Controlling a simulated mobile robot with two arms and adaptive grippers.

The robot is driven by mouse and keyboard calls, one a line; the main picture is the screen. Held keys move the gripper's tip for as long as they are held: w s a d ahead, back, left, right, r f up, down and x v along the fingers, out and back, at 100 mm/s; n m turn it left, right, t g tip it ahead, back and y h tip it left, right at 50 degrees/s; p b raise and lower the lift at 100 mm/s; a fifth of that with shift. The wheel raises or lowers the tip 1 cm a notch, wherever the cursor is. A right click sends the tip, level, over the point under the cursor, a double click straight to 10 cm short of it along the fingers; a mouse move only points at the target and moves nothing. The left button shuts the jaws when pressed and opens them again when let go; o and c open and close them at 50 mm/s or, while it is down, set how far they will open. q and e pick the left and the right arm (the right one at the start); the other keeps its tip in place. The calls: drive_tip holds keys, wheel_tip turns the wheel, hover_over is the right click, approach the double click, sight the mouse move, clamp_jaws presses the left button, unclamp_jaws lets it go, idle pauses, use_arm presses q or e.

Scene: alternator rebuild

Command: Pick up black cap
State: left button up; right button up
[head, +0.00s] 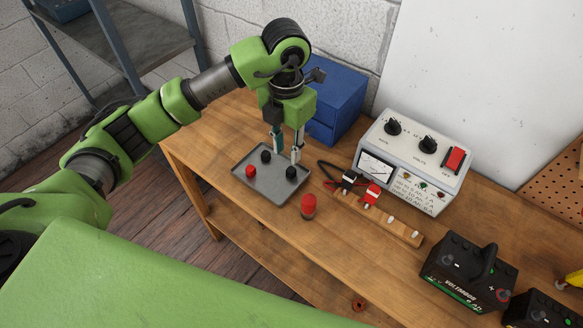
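A grey tray (272,188) lies on the wooden bench. In it are two black caps, one towards the back (265,156) and one at the right (291,172), and a red cap (251,171) at the left. My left gripper (287,156) points down over the back of the tray. Its two fingers are apart with nothing seen between them. In the picture, the back black cap is left of the fingers and the right one is just below the right fingertip. The exact height above the tray is hard to tell. My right gripper is not in view.
A red-topped object (308,207) stands on the bench (343,250) right of the tray. A blue box (335,98) is behind the gripper. A grey meter box (412,160), a wooden strip with clips (400,230) and a black battery (466,272) are further right.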

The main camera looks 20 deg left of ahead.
sight(290, 170)
use_arm(q)
wheel_tip(290, 170, down, 4)
drive_tip(key=shift+r+p, duration=0.25)
drive_tip(key=shift+p, duration=0.05)
drive_tip(key=shift+w+d+f+p, duration=0.1)
drive_tip(key=shift+f+p, duration=0.3)
drive_tip(key=shift+f, duration=0.1)
drive_tip(key=f, duration=0.1)
drive_tip(key=f+p, duration=0.1)
drive_tip(key=f, duration=0.2)
drive_tip(key=shift+w+f+p, duration=0.15)
drive_tip(key=shift+w+p, duration=0.15)
drive_tip(key=shift+p, duration=0.1)
drive_tip(key=shift+f, duration=0.1)
drive_tip(key=shift+d, duration=0.1)
drive_tip(key=c, duration=0.5)
